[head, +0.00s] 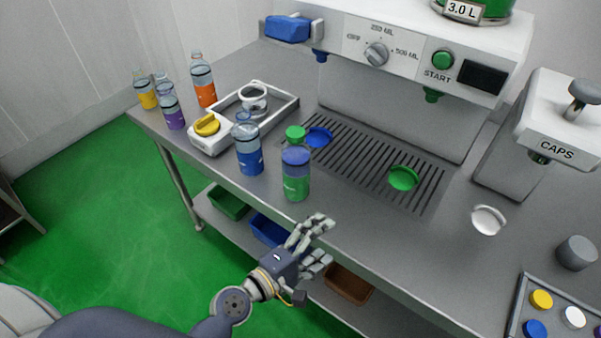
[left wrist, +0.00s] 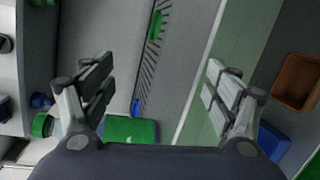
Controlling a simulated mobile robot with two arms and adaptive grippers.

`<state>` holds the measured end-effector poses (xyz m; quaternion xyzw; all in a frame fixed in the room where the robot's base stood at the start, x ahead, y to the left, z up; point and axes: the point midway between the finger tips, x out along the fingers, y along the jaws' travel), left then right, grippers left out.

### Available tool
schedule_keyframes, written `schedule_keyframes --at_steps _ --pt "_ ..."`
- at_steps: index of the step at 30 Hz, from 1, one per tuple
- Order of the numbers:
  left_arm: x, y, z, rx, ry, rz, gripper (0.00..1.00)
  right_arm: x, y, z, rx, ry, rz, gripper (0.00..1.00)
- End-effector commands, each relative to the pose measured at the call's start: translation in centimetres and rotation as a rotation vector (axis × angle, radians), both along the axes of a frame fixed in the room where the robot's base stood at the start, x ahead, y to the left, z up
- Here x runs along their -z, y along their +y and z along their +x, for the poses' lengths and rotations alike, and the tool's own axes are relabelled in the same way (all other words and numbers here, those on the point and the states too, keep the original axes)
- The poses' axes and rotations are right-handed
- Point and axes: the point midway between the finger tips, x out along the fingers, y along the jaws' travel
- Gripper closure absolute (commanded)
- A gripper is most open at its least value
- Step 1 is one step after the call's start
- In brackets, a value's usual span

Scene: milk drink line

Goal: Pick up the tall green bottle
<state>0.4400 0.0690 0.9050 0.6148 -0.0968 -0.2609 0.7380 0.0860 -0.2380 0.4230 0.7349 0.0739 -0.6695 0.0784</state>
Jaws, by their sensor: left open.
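The tall green bottle (head: 296,187) stands upright near the front edge of the steel counter, with green liquid and a green cap. In the left wrist view its green body (left wrist: 130,131) shows low between the fingers, partly hidden by my gripper. Its cap shows by the left finger. My left gripper (head: 323,242) is open and empty, in front of the counter edge, below and slightly right of the bottle, apart from it. Its spread fingers also show in the left wrist view (left wrist: 160,90). My right gripper is in neither view.
A blue bottle (head: 249,161) stands just left of the green one. Orange (head: 205,95), purple (head: 173,118) and yellow (head: 147,99) bottles stand farther left, beside a white tray (head: 290,107). The filling machine (head: 400,110) stands behind. Right of the green bottle, the counter's front strip is clear.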

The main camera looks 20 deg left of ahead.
Motion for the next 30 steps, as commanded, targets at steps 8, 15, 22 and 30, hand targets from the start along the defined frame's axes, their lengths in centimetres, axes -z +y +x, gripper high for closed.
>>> schedule_keyframes --at_steps 8,15,22,30 --pt "-7.3 5.5 3.4 -0.332 0.083 -0.774 0.20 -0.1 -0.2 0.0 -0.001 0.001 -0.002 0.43" --pt "-8.1 9.4 4.3 -0.514 0.192 -1.244 0.20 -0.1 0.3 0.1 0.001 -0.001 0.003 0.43" --pt "-7.9 10.2 5.3 -0.557 0.224 -1.350 0.20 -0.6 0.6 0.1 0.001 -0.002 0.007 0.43" --pt "-8.0 10.1 8.9 -0.555 0.223 -1.348 0.20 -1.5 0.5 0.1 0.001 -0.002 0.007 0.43"
